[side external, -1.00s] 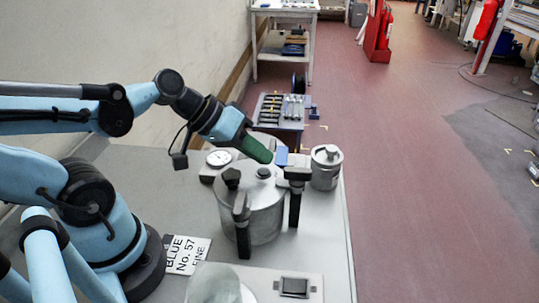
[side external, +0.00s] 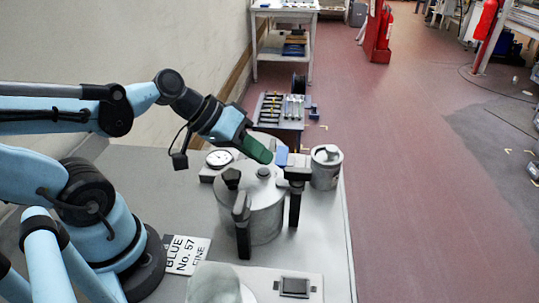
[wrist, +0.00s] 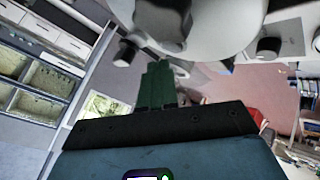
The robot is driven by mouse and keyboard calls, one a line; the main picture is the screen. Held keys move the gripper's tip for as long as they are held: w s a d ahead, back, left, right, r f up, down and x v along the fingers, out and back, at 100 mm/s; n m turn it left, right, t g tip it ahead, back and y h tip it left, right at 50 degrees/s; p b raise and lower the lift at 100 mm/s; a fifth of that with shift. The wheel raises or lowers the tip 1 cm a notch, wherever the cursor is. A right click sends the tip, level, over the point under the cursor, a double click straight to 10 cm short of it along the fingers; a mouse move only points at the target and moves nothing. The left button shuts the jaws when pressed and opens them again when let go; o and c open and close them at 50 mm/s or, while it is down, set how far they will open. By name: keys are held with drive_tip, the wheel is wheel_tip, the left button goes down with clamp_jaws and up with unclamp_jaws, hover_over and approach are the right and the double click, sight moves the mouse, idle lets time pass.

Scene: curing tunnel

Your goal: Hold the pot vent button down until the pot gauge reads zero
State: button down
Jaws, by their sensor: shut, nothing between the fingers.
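The metal pot (side external: 262,222) stands on the grey bench, its lid held by black clamps. A round white gauge (side external: 219,158) sits at its back left; its needle is too small to read. A small dark knob (side external: 263,172) stands on the lid, and a blue part (side external: 281,156) is at the lid's back right. I cannot tell which is the vent button. My gripper (side external: 268,157), with green fingers, is shut and empty, its tips above the lid between knob and blue part. Contact is unclear. The wrist view shows the shut fingers (wrist: 157,80) below the pot's clamps.
A lidded metal canister (side external: 326,170) stands right of the pot. A label card (side external: 187,255) lies at the front left, beside a pale rounded object (side external: 213,285) and a plate with a dark square (side external: 295,287). A tool tray (side external: 282,108) is beyond the bench.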

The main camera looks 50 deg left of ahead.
sight(258, 171)
drive_tip(key=shift+f, duration=0.4)
drive_tip(key=shift+f, duration=0.35)
idle(1.2)
idle(1.6)
drive_tip(key=shift+r, duration=0.8)
drive_tip(key=shift+r, duration=2.5)
